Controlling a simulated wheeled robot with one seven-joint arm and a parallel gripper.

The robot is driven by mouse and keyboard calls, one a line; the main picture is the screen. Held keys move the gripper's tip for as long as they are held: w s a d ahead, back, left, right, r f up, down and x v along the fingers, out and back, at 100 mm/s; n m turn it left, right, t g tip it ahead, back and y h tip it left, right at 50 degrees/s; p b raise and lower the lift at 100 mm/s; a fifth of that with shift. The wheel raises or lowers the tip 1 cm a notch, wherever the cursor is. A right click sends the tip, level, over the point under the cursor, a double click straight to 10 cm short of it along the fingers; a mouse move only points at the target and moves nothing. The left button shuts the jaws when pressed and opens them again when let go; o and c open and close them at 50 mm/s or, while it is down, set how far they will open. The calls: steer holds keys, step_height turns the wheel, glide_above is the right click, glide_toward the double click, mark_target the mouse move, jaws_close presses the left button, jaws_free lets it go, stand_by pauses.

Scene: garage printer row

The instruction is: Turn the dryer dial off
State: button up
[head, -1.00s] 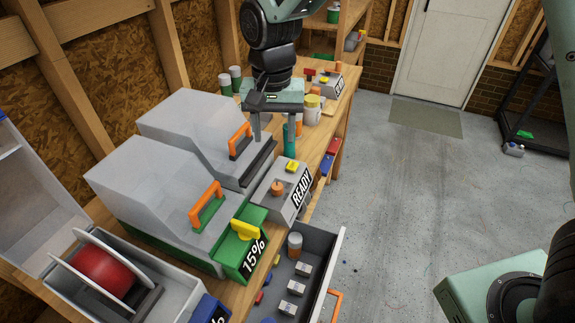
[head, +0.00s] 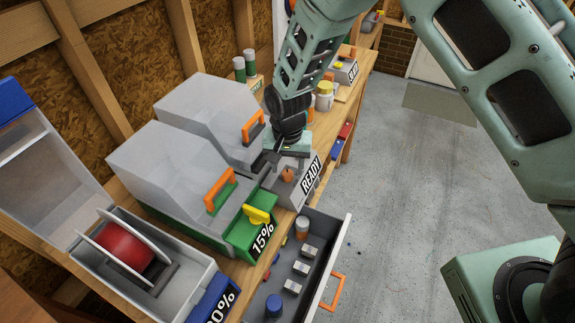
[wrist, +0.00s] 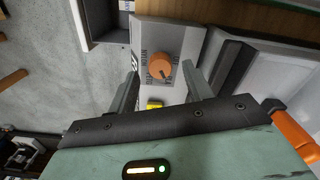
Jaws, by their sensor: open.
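An orange dial (head: 288,174) stands on top of a grey control box (head: 284,191) marked READY. In the wrist view the dial (wrist: 161,66) has a dark pointer line and small dark lettering around it, too small to read surely. A yellow button (wrist: 154,104) is beside it on the box. My gripper (wrist: 163,88) is open, its fingers spread on either side of the dial's line and apart from it. In the head view my gripper (head: 278,166) is just above the box, hiding its rear part.
A green-based grey dryer (head: 165,165) with an orange handle and a yellow knob (head: 257,215) shows 15%. An open drawer (head: 340,250) holds small parts. A red spool (head: 125,245) sits in an open box at left.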

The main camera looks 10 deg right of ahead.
steer(key=shift+f, duration=1)
steer(key=c, duration=1)
steer(key=shift+o, duration=0.2)
steer(key=shift+n, duration=0.3)
steer(key=shift+f+n+b, duration=0.1)
steer(key=shift+n+b, duration=0.6)
steer(key=shift+n, duration=0.2)
steer(key=n+b, duration=0.2)
steer(key=n, duration=0.1)
steer(key=n+b, duration=0.1)
steer(key=n, duration=0.5)
steer(key=shift+b, duration=0.35)
steer(key=shift+n, duration=0.4)
